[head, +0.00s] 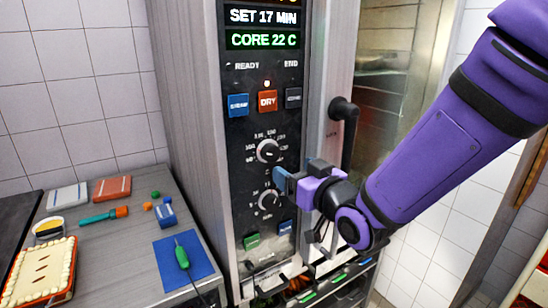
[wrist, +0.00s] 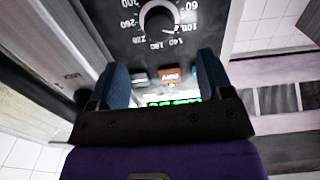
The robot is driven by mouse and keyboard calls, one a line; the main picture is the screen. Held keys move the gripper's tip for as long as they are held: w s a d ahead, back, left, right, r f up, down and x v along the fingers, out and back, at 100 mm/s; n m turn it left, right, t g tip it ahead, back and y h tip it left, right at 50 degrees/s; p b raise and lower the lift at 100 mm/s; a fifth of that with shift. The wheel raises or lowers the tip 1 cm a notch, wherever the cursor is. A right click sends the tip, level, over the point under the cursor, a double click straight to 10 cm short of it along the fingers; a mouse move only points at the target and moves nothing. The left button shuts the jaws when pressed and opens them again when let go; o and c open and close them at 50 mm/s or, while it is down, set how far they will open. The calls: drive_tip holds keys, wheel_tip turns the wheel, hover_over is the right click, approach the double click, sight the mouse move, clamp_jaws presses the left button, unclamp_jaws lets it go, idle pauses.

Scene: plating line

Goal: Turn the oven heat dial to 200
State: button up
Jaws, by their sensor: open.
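The oven control panel carries two round dials one above the other. The upper dial (head: 268,150), just below the buttons, has a dark knob and white numbers. The wrist view shows it upside down as the dial (wrist: 159,18) with a temperature-like scale including 60, 100, 140, 180 and 260. The lower dial (head: 268,201) is similar. My gripper (head: 290,178) is in front of the panel, right of and between the dials. Its blue fingers (wrist: 162,72) are apart, with nothing between them.
Blue, orange and dark buttons (head: 267,101) sit above the dials, under a display reading CORE 22 C. A dark door handle (head: 343,118) stands out right of the panel. A counter (head: 130,245) with a pie, a blue mat and small items is at left.

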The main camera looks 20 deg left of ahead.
sight(273, 156)
drive_tip(key=x, duration=0.9)
drive_tip(key=shift+w, duration=0.1)
drive_tip(key=c, duration=0.9)
